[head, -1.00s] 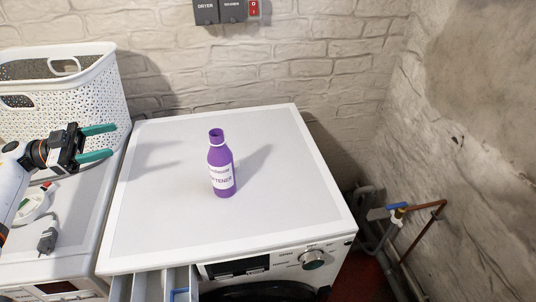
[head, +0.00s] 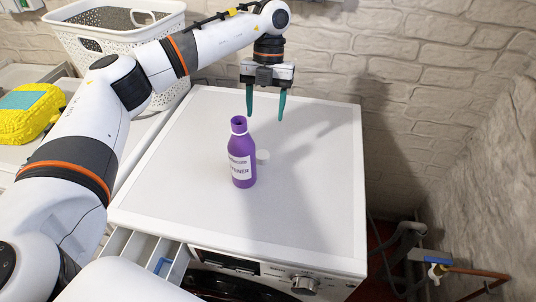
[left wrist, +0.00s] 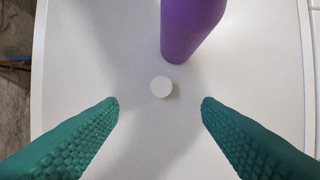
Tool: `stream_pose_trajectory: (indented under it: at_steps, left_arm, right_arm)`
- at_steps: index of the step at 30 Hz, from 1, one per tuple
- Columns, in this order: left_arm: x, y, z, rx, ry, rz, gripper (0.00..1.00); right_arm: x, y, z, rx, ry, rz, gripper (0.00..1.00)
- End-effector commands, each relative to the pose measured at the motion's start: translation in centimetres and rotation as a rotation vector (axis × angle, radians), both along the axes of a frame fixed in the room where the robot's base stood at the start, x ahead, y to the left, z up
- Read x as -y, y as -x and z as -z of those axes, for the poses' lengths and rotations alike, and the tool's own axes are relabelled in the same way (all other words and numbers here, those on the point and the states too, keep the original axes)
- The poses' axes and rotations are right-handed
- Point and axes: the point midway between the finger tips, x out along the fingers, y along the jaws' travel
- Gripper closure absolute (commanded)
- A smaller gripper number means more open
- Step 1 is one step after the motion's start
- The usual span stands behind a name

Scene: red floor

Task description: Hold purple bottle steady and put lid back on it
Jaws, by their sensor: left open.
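The purple bottle (head: 242,165) stands upright on the white machine top, its neck open at the top. A small white round lid (head: 262,157) lies on the machine top just right of and behind the bottle. The left wrist view shows the lid (left wrist: 161,87) between the fingertips in the picture, and part of the bottle (left wrist: 190,25) above it. My left gripper (head: 265,117) points down with its teal fingers open and empty, above and behind the bottle and lid, touching neither. My right gripper is not in view.
The white machine top (head: 310,220) is otherwise clear. An open detergent drawer (head: 145,250) sticks out at its front left. A white basket (head: 100,35) stands behind my left arm, and a yellow item (head: 28,112) lies at left. Pipes (head: 440,270) are at right.

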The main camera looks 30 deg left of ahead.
Motion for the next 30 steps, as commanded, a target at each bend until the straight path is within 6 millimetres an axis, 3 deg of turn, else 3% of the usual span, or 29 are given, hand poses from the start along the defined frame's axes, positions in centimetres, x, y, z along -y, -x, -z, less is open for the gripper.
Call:
stream_pose_trajectory:
  at_steps: [5, 15, 30]
  left_arm:
    - [0.0, 0.3, 0.9, -0.004, 0.001, -0.001, 0.41]
    - [0.4, 1.6, 6.0, -0.003, 0.003, -0.002, 0.41]
    - [0.3, 1.9, 7.4, -0.004, 0.001, -0.002, 0.41]
  right_arm:
    - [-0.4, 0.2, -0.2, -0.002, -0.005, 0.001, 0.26]
    - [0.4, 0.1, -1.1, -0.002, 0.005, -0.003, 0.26]
    - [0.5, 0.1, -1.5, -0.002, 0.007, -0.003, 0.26]
